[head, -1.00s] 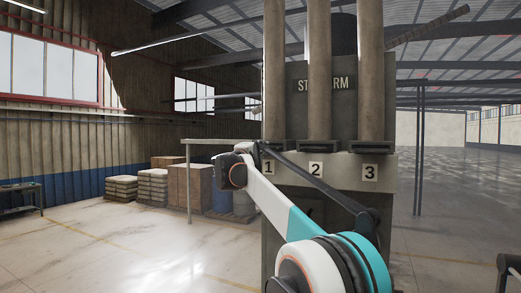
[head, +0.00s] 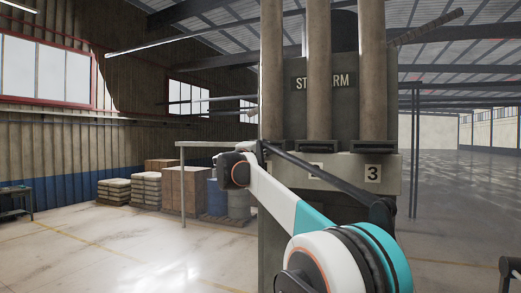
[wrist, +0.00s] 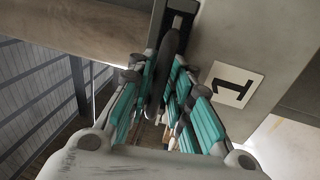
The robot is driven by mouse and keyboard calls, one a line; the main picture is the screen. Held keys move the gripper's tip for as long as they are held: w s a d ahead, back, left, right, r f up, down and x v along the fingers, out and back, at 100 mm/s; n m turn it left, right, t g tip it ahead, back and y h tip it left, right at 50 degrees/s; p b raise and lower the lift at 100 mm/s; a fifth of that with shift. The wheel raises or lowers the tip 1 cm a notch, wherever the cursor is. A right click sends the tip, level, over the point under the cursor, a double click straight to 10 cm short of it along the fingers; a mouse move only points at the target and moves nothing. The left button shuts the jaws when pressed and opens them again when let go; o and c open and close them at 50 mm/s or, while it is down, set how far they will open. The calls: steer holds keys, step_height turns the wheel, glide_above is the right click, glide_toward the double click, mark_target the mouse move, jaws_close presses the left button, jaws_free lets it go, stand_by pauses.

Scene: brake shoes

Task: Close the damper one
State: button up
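The label 1 (wrist: 235,87) sits on the grey stove body beside the first pipe in the wrist view. Near it, a dark flat damper piece (wrist: 171,48) sticks out of a dark slot (wrist: 180,18). My gripper (wrist: 163,82) has its teal-padded fingers on either side of this piece. The fingertips are close to it, but I cannot tell whether they press on it. In the head view my gripper (head: 254,153) is at the front of the stove (head: 350,95), below the first pipe (head: 271,70). There it hides label 1 and damper one.
Dark slots show under the second pipe (head: 319,70) and the third pipe (head: 373,70), with label 3 (head: 373,173) below. A thin post with a rail (head: 182,185) stands left of the stove. Boxes (head: 187,188) stand behind it.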

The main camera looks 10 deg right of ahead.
steer(key=shift+w+d, duration=0.1)
stand_by(0.3)
steer(key=v, duration=1.2)
